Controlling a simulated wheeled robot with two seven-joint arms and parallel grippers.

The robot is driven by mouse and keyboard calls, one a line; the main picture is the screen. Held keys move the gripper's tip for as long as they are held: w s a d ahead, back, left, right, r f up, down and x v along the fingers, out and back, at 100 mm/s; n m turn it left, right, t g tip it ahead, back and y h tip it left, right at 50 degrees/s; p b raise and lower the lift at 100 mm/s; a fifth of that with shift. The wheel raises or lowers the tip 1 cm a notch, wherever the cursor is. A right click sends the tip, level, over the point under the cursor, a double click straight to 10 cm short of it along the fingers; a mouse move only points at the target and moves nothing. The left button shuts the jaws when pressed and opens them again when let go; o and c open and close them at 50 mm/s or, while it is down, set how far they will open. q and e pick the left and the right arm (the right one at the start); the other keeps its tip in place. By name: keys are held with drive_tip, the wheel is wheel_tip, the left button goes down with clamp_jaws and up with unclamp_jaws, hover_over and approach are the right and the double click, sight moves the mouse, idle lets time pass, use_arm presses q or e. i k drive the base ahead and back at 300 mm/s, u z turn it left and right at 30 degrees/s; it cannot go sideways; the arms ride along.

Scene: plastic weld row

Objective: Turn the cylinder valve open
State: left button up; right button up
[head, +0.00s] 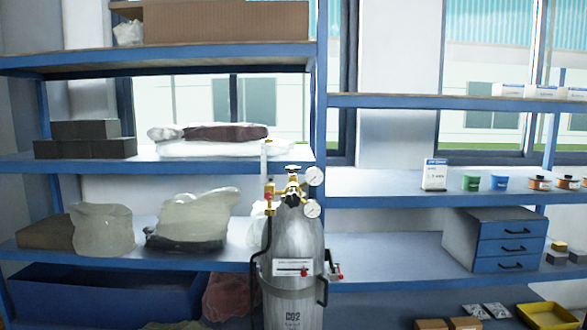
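A grey gas cylinder (291,250) marked CO2 stands upright in front of the shelves, a little right of the middle of the head view. Its valve (292,185) is on top, with a dark knob and brass fittings. Two round white gauges sit to the right of the valve, an upper gauge (314,176) and a lower gauge (312,209). A clear upright tube (265,158) and a red part (268,196) are to the left of the valve. Neither of my grippers shows in the head view.
Blue shelves (400,202) stand behind the cylinder. They hold wrapped bags (193,218), dark blocks (85,140), a blue drawer cabinet (507,240), small cups and spools. A blue bin (110,290) is low left and a yellow tray (547,316) low right. Nothing visible stands in front of the cylinder.

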sight(292, 170)
drive_tip(key=z, duration=1.35)
drive_tip(key=i, duration=0.75)
drive_tip(key=u, duration=1.95)
